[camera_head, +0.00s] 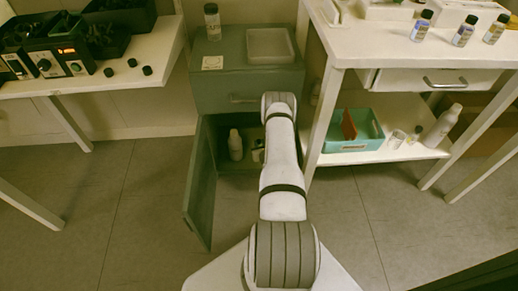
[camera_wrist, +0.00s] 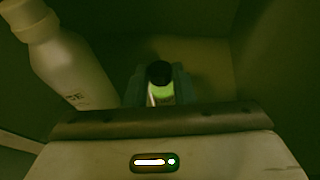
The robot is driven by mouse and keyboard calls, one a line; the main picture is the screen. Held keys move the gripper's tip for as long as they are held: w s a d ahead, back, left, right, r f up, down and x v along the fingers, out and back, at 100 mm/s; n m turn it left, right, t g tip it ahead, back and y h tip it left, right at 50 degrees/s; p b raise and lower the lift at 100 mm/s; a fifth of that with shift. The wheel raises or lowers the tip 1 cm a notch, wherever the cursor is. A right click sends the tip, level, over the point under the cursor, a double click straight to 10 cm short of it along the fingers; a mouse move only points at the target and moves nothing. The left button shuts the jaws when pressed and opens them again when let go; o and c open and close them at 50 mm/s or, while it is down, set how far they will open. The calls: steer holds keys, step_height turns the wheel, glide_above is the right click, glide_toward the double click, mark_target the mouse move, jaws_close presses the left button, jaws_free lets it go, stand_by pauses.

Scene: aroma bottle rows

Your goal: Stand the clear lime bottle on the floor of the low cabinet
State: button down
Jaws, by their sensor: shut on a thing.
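The low cabinet (camera_head: 247,84) is grey-green, with its door (camera_head: 200,190) swung open to the left. My arm reaches into its open lower part. The bottle is between the fingers, inside the dim cabinet. Its lower end is hidden, so I cannot tell whether it touches the cabinet floor. In the head view my arm hides most of the gripper and bottle.
A white bottle (camera_head: 235,145) stands inside the cabinet, left of my gripper; it is large in the wrist view (camera_wrist: 70,65). A capped bottle (camera_head: 212,22) and a white tray (camera_head: 270,45) are on the cabinet top. A table leg (camera_head: 318,125) stands close right of my arm.

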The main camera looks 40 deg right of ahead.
steer(key=shift+f+b, duration=0.3)
steer(key=shift+f, duration=0.95)
steer(key=shift+f, duration=0.2)
steer(key=c, duration=1.2)
jaws_free()
steer(key=shift+r, duration=0.1)
